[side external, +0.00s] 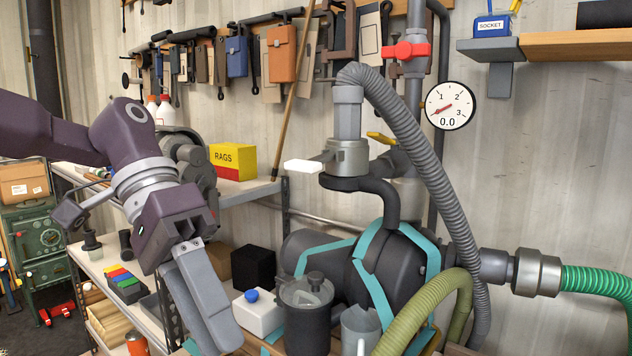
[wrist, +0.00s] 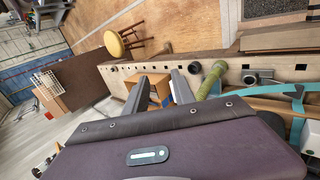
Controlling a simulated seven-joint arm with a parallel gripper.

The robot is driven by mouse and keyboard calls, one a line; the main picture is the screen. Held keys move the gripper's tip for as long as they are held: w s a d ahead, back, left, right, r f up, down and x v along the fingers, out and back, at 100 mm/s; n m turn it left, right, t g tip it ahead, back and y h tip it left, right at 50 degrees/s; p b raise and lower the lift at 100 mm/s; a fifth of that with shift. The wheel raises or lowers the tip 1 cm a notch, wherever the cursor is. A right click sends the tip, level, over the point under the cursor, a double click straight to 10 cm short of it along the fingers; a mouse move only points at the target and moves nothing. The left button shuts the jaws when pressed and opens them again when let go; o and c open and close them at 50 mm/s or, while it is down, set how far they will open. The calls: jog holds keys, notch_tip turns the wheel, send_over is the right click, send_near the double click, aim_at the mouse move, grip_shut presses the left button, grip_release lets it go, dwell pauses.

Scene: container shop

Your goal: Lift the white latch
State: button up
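The white latch (side external: 303,166) is a small white grip on the end of a short dark lever. It juts left from a grey metal hose coupling (side external: 347,157) at the foot of a ribbed grey hose in the side view. My gripper (side external: 222,335) is well below and to the left of the latch, apart from it, with its fingers pointing down. In the wrist view my gripper (wrist: 160,76) has its two grey fingers spread with a clear gap and nothing held between them. I cannot make out the latch in the wrist view.
The ribbed grey hose (side external: 428,160) arches over to the right of the coupling. A dark pump with teal bands (side external: 375,265) stands below it. A white jug with a blue cap (side external: 257,312) and a dark canister (side external: 307,318) sit near my fingers. A yellow RAGS box (side external: 232,160) is on the shelf.

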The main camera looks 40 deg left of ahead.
jog(key=w+r+h, duration=0.5)
jog(key=w+r, duration=0.1)
jog(key=h, duration=0.5)
send_near(317, 168)
jog(key=d, duration=0.3)
jog(key=shift+s+d+m, duration=0.1)
jog(key=shift+d+m, duration=0.2)
jog(key=d, duration=0.7)
grip_shut()
